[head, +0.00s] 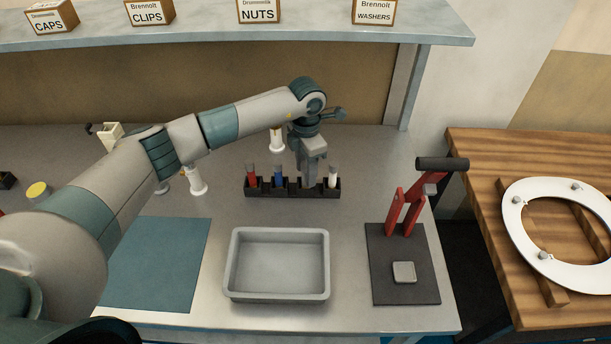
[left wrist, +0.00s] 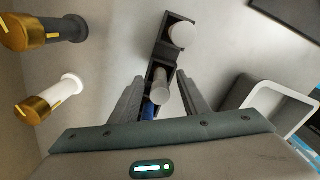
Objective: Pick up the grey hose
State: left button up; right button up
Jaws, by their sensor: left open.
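A black rack (head: 262,193) on the metal worktop holds upright hoses in a row: a red one (head: 251,177), a blue one (head: 278,177) and a white one (head: 332,177). My left gripper (head: 311,180) points down over the slot between the blue and white hoses and hides what stands there. In the left wrist view, a grey hose (left wrist: 160,88) stands between the two open fingers, with a bit of blue (left wrist: 149,110) beside it. I cannot tell whether the fingers touch it. The white hose (left wrist: 183,36) stands in the rack beyond. My right gripper is out of view.
A grey tray (head: 277,299) stands in front of the rack. White-based fittings (head: 197,182) stand behind and left of the rack. A shelf (head: 210,33) runs above the back.

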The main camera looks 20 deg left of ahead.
pick_arm(q)
jog(key=shift+f, duration=0.9)
grip_shut()
jog(key=shift+r, duration=0.1)
jog(key=shift+r, duration=0.4)
notch_tip(320, 180, up, 8)
jog(key=b, duration=0.4)
jog(key=shift+r, duration=0.55)
